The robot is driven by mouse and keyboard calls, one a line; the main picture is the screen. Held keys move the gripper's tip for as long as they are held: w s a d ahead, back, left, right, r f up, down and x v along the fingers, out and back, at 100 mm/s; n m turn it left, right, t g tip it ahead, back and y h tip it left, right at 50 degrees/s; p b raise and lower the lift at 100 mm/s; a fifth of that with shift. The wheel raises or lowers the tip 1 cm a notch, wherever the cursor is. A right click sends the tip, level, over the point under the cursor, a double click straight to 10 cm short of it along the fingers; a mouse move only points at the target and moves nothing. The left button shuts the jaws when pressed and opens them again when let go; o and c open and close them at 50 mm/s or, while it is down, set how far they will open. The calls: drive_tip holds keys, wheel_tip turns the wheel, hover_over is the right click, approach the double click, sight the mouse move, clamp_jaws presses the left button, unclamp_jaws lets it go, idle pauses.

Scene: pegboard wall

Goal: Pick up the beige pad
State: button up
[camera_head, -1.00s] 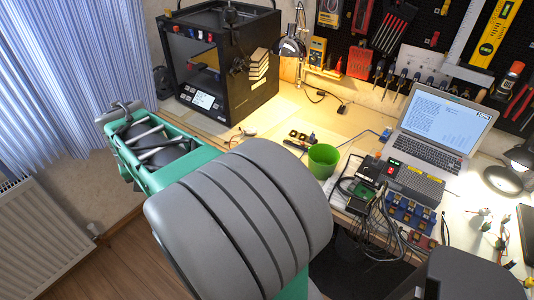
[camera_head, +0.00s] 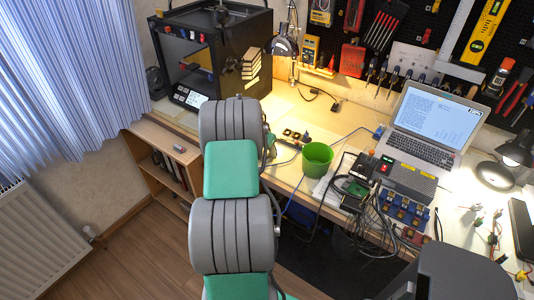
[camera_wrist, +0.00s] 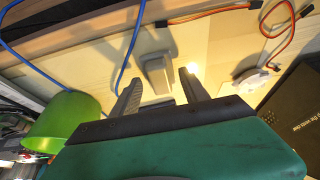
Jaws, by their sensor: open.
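I cannot single out the beige pad for sure. In the wrist view a small beige-grey block (camera_wrist: 156,76) stands on the pale tabletop between and beyond my fingers, and it may be the pad. My gripper (camera_wrist: 165,55) is open, with a finger on each side of the block in the picture and nothing visibly held. I cannot tell the height of the fingers over the table. In the head view my own arm hides the gripper and this part of the table.
A green cup (camera_head: 317,158) stands close by, also in the wrist view (camera_wrist: 66,120). A black 3D printer (camera_head: 215,55) stands at the back left. A blue cable (camera_wrist: 60,72) and orange-brown wires (camera_wrist: 210,14) lie nearby. A laptop (camera_head: 432,120) is at right.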

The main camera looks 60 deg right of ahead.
drive_tip(key=shift+r, duration=0.1)
clamp_jaws()
idle(0.4)
